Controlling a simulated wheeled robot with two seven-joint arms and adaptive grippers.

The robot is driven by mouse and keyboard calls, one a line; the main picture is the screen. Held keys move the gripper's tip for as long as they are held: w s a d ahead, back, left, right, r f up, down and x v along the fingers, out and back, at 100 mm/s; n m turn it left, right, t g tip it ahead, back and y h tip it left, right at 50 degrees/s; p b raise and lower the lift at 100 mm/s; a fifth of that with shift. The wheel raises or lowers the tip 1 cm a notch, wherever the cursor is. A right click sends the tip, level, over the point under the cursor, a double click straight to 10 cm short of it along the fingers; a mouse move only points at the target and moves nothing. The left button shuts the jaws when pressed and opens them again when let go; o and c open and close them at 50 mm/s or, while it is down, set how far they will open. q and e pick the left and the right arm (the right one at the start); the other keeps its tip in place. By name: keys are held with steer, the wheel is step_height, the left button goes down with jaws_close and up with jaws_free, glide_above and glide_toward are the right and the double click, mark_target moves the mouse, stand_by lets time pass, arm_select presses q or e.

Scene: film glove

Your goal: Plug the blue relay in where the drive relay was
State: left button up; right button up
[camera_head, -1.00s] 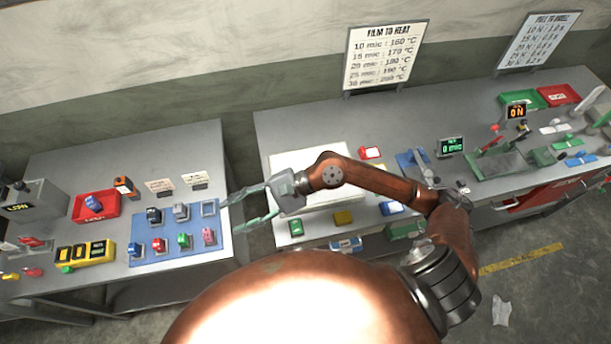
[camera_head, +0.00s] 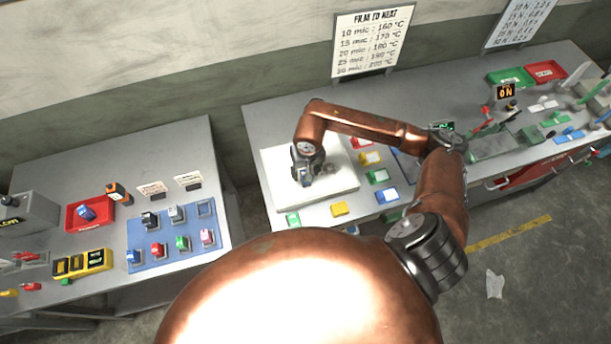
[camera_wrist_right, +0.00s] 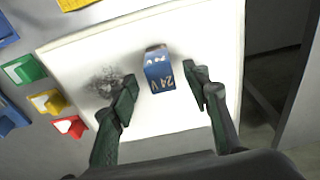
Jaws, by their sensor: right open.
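The blue relay (camera_wrist_right: 158,72), marked 24V, stands on the white board (camera_wrist_right: 215,40) in the right wrist view. My right gripper (camera_wrist_right: 163,80) is open, with one finger on each side of the relay and a gap on both sides. In the head view, my right gripper (camera_head: 307,178) points down over the white board (camera_head: 345,178) and mostly hides the relay. The blue relay panel (camera_head: 165,232) on the left table holds several coloured relays. Its top right socket (camera_head: 206,208) is empty. My left gripper is not in view.
A red tray (camera_head: 73,222) on the left table holds another blue block (camera_head: 86,212). A yellow-framed unit (camera_head: 82,263) stands near the front. Coloured blocks, including a yellow one (camera_head: 340,209), line the right table beside the board. A gap separates the tables.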

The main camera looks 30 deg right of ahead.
steer(key=shift+w+f, duration=0.15)
steer(key=shift+f, duration=1.05)
steer(key=shift+c, duration=0.5)
jaws_close()
